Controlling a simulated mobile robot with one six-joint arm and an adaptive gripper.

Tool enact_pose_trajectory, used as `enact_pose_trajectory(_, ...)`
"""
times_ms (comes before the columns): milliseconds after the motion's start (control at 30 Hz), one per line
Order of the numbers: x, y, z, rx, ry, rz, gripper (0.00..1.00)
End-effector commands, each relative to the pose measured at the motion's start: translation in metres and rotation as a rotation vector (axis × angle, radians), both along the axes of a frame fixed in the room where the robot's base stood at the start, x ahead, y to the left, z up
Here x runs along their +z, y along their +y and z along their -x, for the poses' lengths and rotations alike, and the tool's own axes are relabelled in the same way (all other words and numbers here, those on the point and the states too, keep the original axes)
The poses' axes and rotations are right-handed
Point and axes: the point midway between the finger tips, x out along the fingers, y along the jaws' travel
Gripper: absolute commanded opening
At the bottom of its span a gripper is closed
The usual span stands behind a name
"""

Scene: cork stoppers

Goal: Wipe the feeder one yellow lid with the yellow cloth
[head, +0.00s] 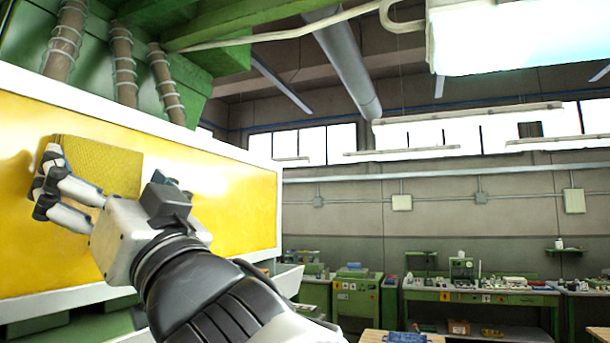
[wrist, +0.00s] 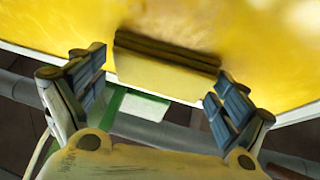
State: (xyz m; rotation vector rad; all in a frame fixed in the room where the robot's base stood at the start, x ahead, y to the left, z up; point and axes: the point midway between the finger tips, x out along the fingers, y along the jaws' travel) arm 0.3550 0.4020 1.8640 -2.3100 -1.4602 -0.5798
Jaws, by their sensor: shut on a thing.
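The yellow lid (head: 235,205) is a broad, glossy, upright panel in a white frame at the left of the head view. It also fills the top of the wrist view (wrist: 265,45). The yellow cloth (head: 112,165) is a folded, textured pad lying flat against the lid's left part, seemingly touching it. Its folded edge shows in the wrist view (wrist: 165,72) between the blue finger pads. My gripper (head: 48,183) is shut on the cloth at the lid; it also shows in the wrist view (wrist: 158,92). The fingers hide part of the cloth.
Ribbed hoses (head: 123,62) and green machine structure stand above the lid. The lid's white frame (head: 277,215) borders it. Green workbenches (head: 470,297) with small items stand along the far wall. The lid's right part is clear of objects.

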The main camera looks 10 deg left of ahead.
Motion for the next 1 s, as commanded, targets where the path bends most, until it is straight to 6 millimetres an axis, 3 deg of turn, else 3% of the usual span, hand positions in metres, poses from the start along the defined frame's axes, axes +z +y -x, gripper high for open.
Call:
enact_pose_trajectory(267, 0.0, -0.002, -0.008, 0.0, 0.0, 0.002, 0.73)
enact_pose_trajectory(600, 0.001, -0.01, -0.036, -0.003, 0.001, 0.002, 0.73)
enact_pose_trajectory(1000, 0.0, -0.015, -0.054, -0.001, 0.001, 0.002, 0.73)
